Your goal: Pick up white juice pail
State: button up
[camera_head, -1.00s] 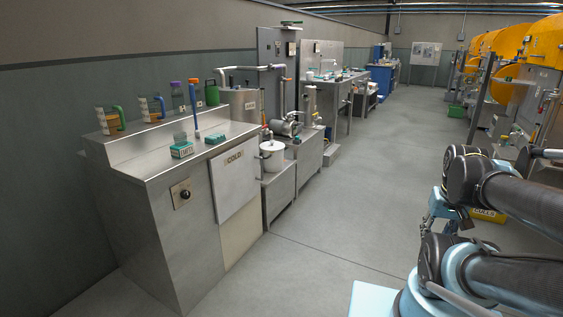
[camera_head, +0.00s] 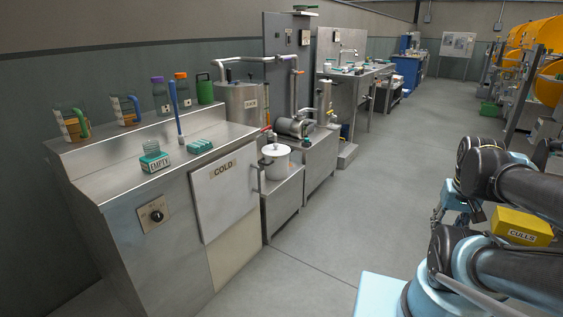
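The white juice pail (camera_head: 275,164) stands upright on a low steel stand, just right of the cabinet with the COLD door. My arm is at the right of the picture, well apart from the pail. My gripper (camera_head: 447,213) is partly visible beside the yellow CULLS bin, mostly hidden by my arm links. Its fingers are too small and covered to tell whether they are open or shut.
The COLD door (camera_head: 225,190) is closed on the steel counter (camera_head: 110,170), which carries jugs, bottles and a box marked EMPTY (camera_head: 155,158). A tank (camera_head: 243,102) and a pump (camera_head: 296,126) stand behind the pail. The yellow CULLS bin (camera_head: 520,228) is at right. The floor between is clear.

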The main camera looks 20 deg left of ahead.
aim_at(276, 169)
jog(key=i, duration=1.15)
jog(key=z, duration=0.1)
